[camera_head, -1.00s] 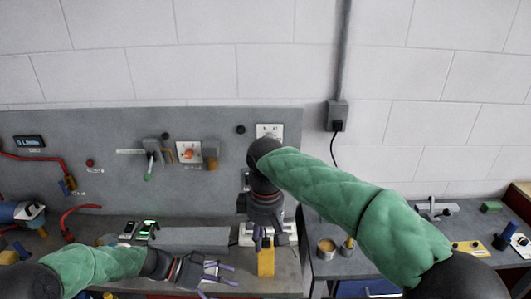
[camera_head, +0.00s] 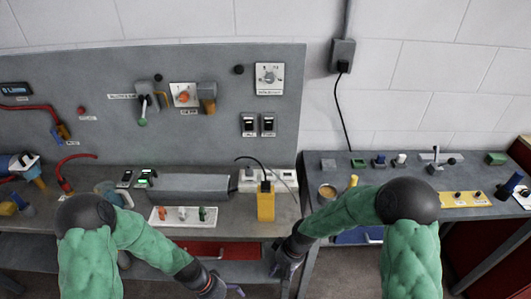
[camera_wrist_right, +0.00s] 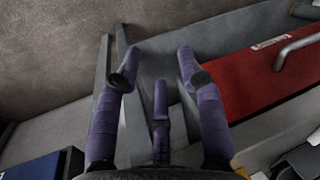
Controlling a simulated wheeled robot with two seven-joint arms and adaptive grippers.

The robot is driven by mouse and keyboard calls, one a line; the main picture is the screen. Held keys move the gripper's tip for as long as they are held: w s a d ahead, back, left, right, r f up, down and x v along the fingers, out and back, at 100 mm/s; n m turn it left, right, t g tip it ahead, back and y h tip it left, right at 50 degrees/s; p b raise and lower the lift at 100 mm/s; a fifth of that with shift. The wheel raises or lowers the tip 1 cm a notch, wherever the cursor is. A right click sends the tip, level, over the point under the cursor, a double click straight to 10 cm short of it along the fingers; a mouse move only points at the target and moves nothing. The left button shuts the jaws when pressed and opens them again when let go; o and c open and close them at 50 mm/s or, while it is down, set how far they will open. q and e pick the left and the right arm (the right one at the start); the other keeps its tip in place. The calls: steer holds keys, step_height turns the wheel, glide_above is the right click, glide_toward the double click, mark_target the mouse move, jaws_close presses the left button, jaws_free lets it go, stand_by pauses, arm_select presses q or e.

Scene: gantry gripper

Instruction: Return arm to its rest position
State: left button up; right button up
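My right arm (camera_head: 362,212) is bent at the elbow in the head view. Its gripper (camera_head: 285,268) hangs low at the front edge of the bench, near the gap between the two benches. In the right wrist view the gripper (camera_wrist_right: 160,80) has its purple fingers spread, with nothing between them. My left arm (camera_head: 150,240) reaches in at lower left. Its gripper (camera_head: 235,291) is at the bottom edge, partly cut off, and I cannot tell whether it is open.
The grey bench (camera_head: 240,230) carries a yellow device (camera_head: 266,206) and a white strip with several small knobs (camera_head: 158,215). A red drawer (camera_head: 220,251) is below; it also shows in the right wrist view (camera_wrist_right: 260,75). The right-hand bench (camera_head: 385,172) holds small parts. A grey control panel (camera_head: 215,65) stands behind.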

arm_select(q)
steer(key=s+d+f+n+t+y+b, duration=0.1)
steer(key=s+d+f+n+t+b, duration=0.1)
steer(key=s+f+n, duration=0.3)
steer(key=shift+s+d+f+n+b, duration=0.15)
steer(key=shift+s+f+n+b, duration=0.5)
steer(key=shift+f, duration=1.6)
arm_select(e)
steer(key=s+d+f+m, duration=0.2)
steer(key=s+f+m, duration=0.1)
steer(key=s+f, duration=0.4)
steer(key=s+d+f+m+t, duration=0.1)
steer(key=s+d+f+m, duration=0.2)
steer(key=s+f, duration=0.5)
steer(key=shift+s, duration=0.15)
arm_select(q)
steer(key=shift+w+n, duration=0.3)
steer(key=shift+n, duration=0.05)
